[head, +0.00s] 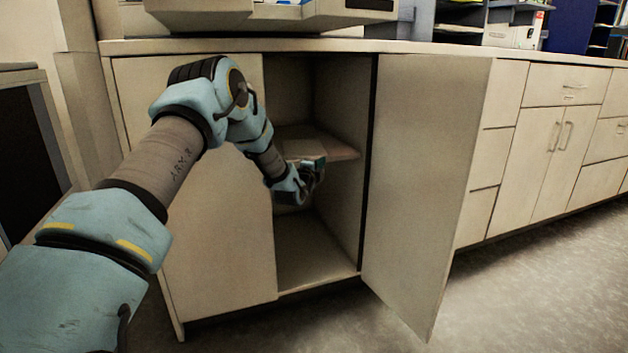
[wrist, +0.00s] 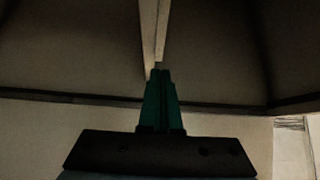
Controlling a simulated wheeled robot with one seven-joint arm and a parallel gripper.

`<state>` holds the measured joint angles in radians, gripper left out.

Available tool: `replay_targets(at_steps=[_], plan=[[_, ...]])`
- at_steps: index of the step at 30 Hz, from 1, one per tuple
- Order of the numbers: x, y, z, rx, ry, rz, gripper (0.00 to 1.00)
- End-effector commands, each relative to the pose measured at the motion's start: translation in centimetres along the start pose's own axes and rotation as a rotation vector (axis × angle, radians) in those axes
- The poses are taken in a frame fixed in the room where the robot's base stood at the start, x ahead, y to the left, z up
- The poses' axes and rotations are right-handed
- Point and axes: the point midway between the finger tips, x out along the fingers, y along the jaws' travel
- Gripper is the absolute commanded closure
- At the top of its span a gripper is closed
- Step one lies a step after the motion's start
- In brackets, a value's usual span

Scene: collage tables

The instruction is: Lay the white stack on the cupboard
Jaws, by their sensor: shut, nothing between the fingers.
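The cupboard (head: 415,170) is pale beige, with its right door swung open and one inner shelf (head: 338,150) at mid height. My gripper (head: 316,168) is inside the opening, close to the shelf's front edge; whether it touches the shelf is not clear. In the wrist view its green fingers (wrist: 160,95) are together with nothing between them. I cannot make out the white stack for certain in either view. A pale patch with thin lines shows at the lower right of the wrist view, too dark to name. My arm hides part of the cupboard's left side.
The countertop (head: 400,46) runs above the cupboard, with a pale machine (head: 270,14) on it. The open door stands out over the floor to the right of the opening. The cupboard's bottom compartment (head: 315,250) looks bare where visible. Closed drawers (head: 567,85) continue to the right.

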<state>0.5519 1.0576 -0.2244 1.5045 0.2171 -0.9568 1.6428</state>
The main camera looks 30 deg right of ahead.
Motion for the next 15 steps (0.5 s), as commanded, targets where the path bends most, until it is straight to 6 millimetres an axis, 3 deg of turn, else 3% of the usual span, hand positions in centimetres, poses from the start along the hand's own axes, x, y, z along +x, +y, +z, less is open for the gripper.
replay_targets(at_steps=[8, 15], plan=[[-2.3, -0.1, 0.0, 0.000, 0.001, 0.000, 1.00], [-5.6, -0.2, 0.0, 0.001, 0.001, 0.001, 1.00]])
